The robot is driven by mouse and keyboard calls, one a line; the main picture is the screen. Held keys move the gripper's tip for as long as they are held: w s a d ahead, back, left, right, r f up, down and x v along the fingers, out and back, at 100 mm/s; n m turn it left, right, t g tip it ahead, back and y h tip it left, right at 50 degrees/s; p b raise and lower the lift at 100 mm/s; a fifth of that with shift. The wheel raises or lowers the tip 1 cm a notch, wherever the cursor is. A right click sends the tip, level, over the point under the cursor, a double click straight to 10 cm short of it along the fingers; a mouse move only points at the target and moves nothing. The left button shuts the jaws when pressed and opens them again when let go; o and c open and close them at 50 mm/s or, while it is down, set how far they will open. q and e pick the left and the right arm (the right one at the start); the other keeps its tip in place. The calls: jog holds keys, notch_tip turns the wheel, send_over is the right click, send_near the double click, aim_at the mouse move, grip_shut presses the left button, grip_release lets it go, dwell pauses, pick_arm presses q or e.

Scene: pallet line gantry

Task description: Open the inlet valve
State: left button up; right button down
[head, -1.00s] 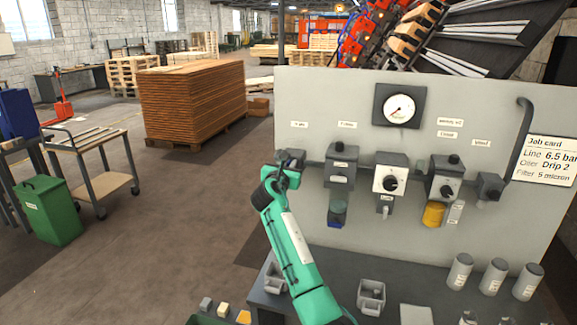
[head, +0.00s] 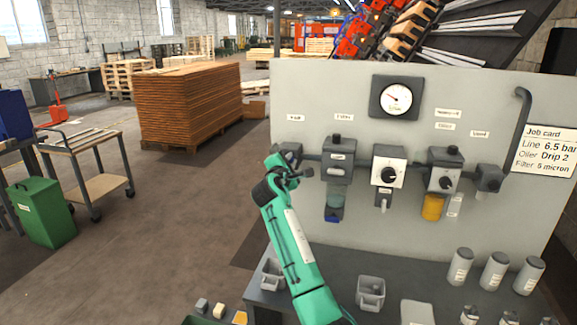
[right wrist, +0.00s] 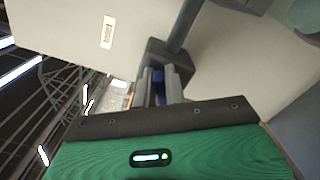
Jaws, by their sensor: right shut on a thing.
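The inlet valve is a dark block (head: 291,149) at the left end of the pipe row on the grey panel. My right gripper (head: 284,170) is at this valve, partly covering it. In the right wrist view the valve body (right wrist: 168,56) sits straight ahead with a pipe running from it. The fingers of my right gripper (right wrist: 159,88) are shut on a blue handle (right wrist: 158,76) at the valve. Most of the handle is hidden between the fingers, so its angle is unclear. My left gripper is not in view.
A pressure gauge (head: 396,98) is above the row. A filter (head: 336,172), a regulator (head: 388,172) and an oiler (head: 441,180) sit to the right. Grey bins (head: 371,292) and canisters (head: 494,270) stand on the bench below. Open floor lies left.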

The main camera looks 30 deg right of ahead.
jog(key=m+b, duration=0.1)
jog(key=f+m+b, duration=0.1)
jog(key=m, duration=0.1)
jog(key=shift+s, duration=0.1)
jog(key=shift+f+m+b, duration=0.15)
jog(key=shift+m+b, duration=1)
jog(key=shift+m, duration=0.45)
jog(key=c, duration=1.5)
grip_release()
jog(key=shift+o, duration=0.2)
jog(key=shift+d, duration=0.1)
jog(key=shift+s, duration=0.1)
